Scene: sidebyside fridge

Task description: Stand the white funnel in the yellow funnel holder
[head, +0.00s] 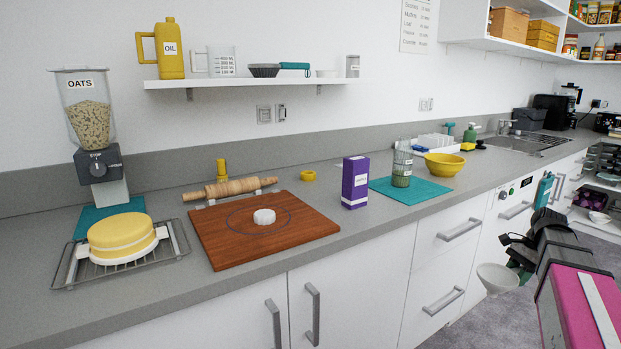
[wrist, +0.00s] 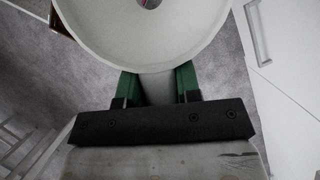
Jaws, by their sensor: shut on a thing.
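The white funnel (head: 497,279) hangs in front of the cabinet fronts, below counter height, at the right of the head view. My gripper (head: 517,262) is shut on it. In the wrist view the green fingers of my gripper (wrist: 158,88) sit on both sides of the funnel's narrow part, and the wide bowl of the funnel (wrist: 140,58) fills the top. A low yellow ring (head: 308,176), which looks like the funnel holder, stands on the counter behind the cutting board, apart from the funnel. Nothing is seen in it.
The ring stands between the rolling pin (head: 232,188) and the purple box (head: 355,183). A wooden board (head: 290,231) lies in front. A glass (head: 402,166) on a teal mat (head: 420,192) and a yellow bowl (head: 444,164) stand to the right. A wall shelf (head: 240,83) hangs above.

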